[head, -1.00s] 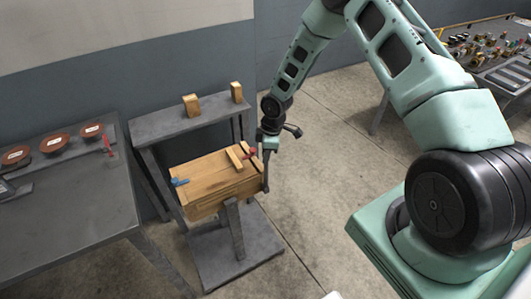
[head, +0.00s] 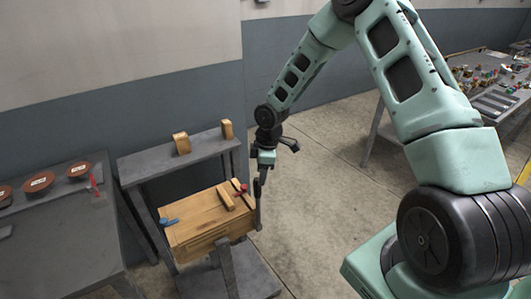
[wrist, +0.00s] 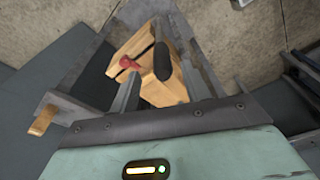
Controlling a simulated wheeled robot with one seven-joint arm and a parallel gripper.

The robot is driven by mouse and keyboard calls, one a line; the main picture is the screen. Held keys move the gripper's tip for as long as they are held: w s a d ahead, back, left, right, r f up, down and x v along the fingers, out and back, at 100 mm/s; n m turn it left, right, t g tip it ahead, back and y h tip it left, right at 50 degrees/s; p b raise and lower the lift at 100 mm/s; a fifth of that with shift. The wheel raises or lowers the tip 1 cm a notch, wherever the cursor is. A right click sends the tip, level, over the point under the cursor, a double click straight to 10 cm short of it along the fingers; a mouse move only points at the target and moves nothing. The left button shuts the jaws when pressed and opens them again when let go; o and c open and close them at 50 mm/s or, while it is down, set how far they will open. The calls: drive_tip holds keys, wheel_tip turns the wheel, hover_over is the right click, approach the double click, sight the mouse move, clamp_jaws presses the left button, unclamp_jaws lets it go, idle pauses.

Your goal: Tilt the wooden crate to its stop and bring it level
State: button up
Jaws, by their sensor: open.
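The wooden crate (head: 196,222) sits on a grey stand in the head view, its lid sloping down to the left. A blue latch (head: 168,221) is at its left end and a red latch (head: 240,188) at its right. My gripper (head: 260,188) is open at the crate's right end, pointing down. In the wrist view the crate (wrist: 165,92) and the red latch (wrist: 130,64) show beyond my gripper (wrist: 149,78). A dark grip (wrist: 162,60) lies between the fingers, nearer the right one; I cannot tell whether they touch it.
A grey shelf (head: 160,146) with two wooden blocks (head: 181,143) stands behind the crate. A grey table (head: 60,245) with round brown discs is at left. A cluttered table (head: 500,95) stands at far right. The floor between is clear.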

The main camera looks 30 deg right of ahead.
wheel_tip(320, 180, up, 9)
drive_tip(key=d, duration=0.1)
drive_tip(key=shift+s+b, duration=0.3)
drive_tip(key=shift+b, duration=0.05)
drive_tip(key=shift+d, duration=0.1)
drive_tip(key=s+a+r, duration=0.4)
drive_tip(key=s+a, duration=0.1)
drive_tip(key=a, duration=0.4)
drive_tip(key=s+a+r+m, duration=0.1)
drive_tip(key=s+a+r, duration=0.1)
drive_tip(key=s, duration=0.6)
drive_tip(key=s+a+r+m, duration=0.2)
drive_tip(key=s+a, duration=0.3)
drive_tip(key=s, duration=0.4)
drive_tip(key=s+a+r+m, duration=0.1)
drive_tip(key=s+a+r, duration=0.3)
drive_tip(key=s, duration=0.4)
drive_tip(key=shift+s+a+m+g+h, duration=0.15)
drive_tip(key=shift+s+m+g+h, duration=0.15)
drive_tip(key=shift+s+m+h, duration=0.1)
